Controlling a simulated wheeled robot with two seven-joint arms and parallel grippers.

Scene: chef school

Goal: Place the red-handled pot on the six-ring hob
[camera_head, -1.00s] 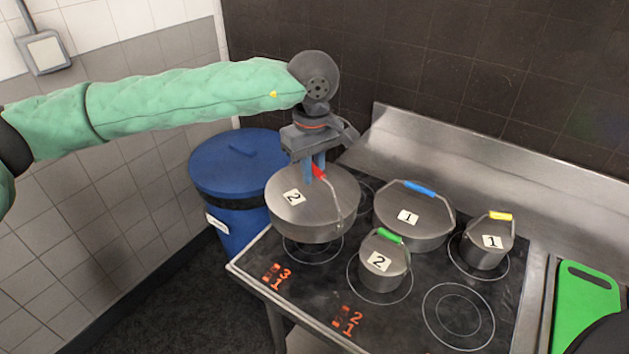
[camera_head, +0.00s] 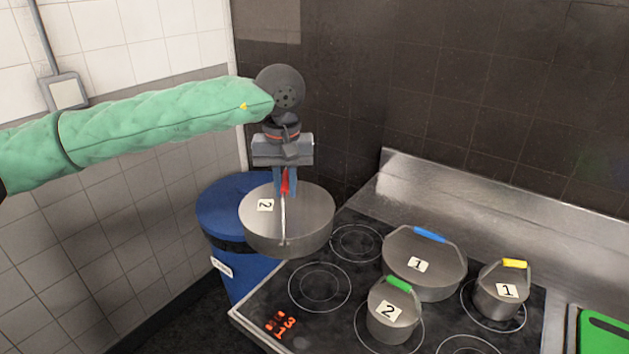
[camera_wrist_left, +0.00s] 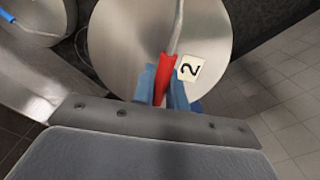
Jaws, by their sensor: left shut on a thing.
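The red-handled pot (camera_head: 308,222) is a wide steel pot with a lid, labelled 2. My left gripper (camera_head: 285,187) is shut on its red handle, which shows between the blue fingers in the left wrist view (camera_wrist_left: 166,80). The pot hangs upright, apparently above the hob's left edge, partly in front of the blue bin. The six-ring hob (camera_head: 340,325) is black glass with white rings. Two rings at its left, one front (camera_head: 319,287) and one back (camera_head: 356,243), are bare. My right gripper is in neither view.
On the hob stand a blue-handled pot (camera_head: 440,283) labelled 1, a green-handled pot (camera_head: 393,325) labelled 2 and a yellow-handled pot (camera_head: 498,298) labelled 1. A blue lidded bin (camera_head: 222,212) stands left of the hob. A steel splashback (camera_head: 480,215) runs behind it.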

